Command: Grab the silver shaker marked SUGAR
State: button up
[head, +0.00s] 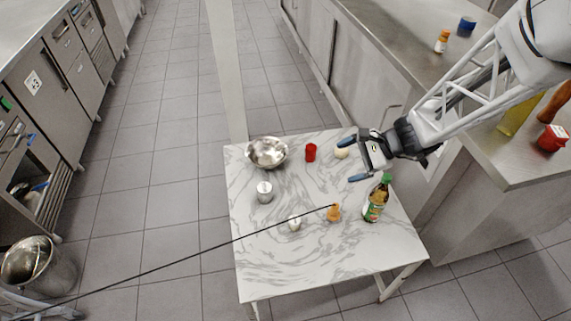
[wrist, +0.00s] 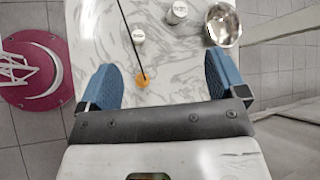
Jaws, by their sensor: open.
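A silver cylindrical shaker (head: 265,191) stands upright on the left part of the marble table. It also shows near the top edge of the wrist view (wrist: 177,12), with small dark marks on its top that I cannot read. A smaller pale, silvery container (head: 295,222) stands nearer the front, also in the wrist view (wrist: 138,36); its marking is illegible too. I cannot tell which one reads SUGAR. My gripper (head: 364,157) is open and empty above the table's right side, apart from both. Its blue fingers (wrist: 162,78) are spread wide in the wrist view.
The marble table (head: 270,270) also bears a steel bowl (head: 267,152), a red cup (head: 310,152), a cream item (head: 342,153), an orange item (head: 333,213) and a green-capped bottle (head: 375,203). A thin dark rod (head: 190,256) crosses the view. The table's front is clear.

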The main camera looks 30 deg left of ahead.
jog(key=w+a+f+m+y, duration=0.15)
jog(key=a+f+m, duration=0.25)
jog(key=a+f, duration=1)
jog(key=m+y, duration=0.2)
jog(key=m, duration=0.2)
send_near(264, 190)
jog(key=a+f, duration=0.2)
jog(key=f, duration=0.1)
jog(key=shift+w+a, duration=0.15)
jog(key=shift+a, duration=0.05)
jog(key=shift+a, duration=0.1)
jog(key=shift+x, duration=1.2)
jog(key=shift+x, duration=2.6)
jog(key=shift+r, duration=0.1)
